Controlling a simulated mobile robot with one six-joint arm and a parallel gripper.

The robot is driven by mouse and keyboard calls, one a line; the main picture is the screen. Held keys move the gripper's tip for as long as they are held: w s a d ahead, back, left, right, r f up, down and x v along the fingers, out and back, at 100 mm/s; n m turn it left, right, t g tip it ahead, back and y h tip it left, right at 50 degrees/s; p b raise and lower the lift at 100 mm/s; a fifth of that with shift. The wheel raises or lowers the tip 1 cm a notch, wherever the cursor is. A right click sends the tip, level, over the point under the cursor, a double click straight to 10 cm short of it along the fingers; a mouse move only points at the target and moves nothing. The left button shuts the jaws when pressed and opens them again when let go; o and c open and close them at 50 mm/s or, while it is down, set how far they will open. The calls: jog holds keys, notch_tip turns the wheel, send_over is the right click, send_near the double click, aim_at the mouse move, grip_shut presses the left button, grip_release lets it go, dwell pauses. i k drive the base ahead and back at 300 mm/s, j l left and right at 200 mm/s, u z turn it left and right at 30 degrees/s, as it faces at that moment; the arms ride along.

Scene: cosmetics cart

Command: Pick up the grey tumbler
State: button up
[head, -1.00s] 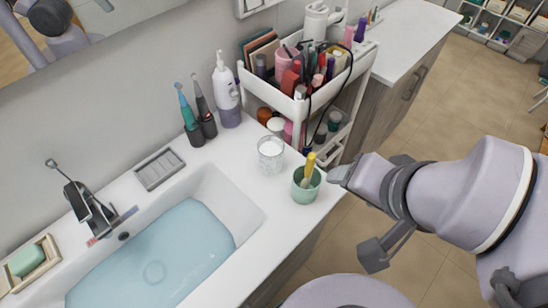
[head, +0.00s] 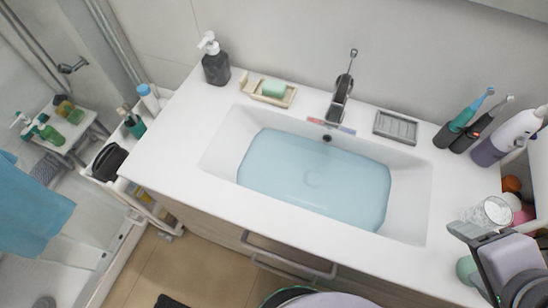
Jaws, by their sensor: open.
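I cannot pick out a grey tumbler in the current head view. A clear ribbed glass (head: 492,211) stands on the counter at the right, near the sink's right end. A pale green cup (head: 465,268) shows partly at the lower right, mostly hidden by my gripper. My gripper (head: 474,242) is at the lower right edge, in front of the glass and green cup, and is cut off by the frame. It is open and I see nothing held in it.
The white counter (head: 190,160) holds a water-filled sink (head: 315,180), a faucet (head: 340,100), soap dish (head: 268,92), dark pump bottle (head: 214,62), grey tray (head: 396,127) and toothbrushes (head: 462,120). A white cart (head: 135,205) stands at the left, past the counter.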

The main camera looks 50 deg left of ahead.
aim_at(492, 213)
jog(key=j+u, duration=0.15)
jog(key=u, duration=1.25)
jog(key=l+z, duration=0.1)
jog(key=z, duration=1.4)
jog(key=l+u, duration=0.3)
jog(key=u, duration=0.15)
jog(key=k+l+u, duration=0.1)
jog(key=l+u, duration=0.2)
jog(key=u, duration=0.2)
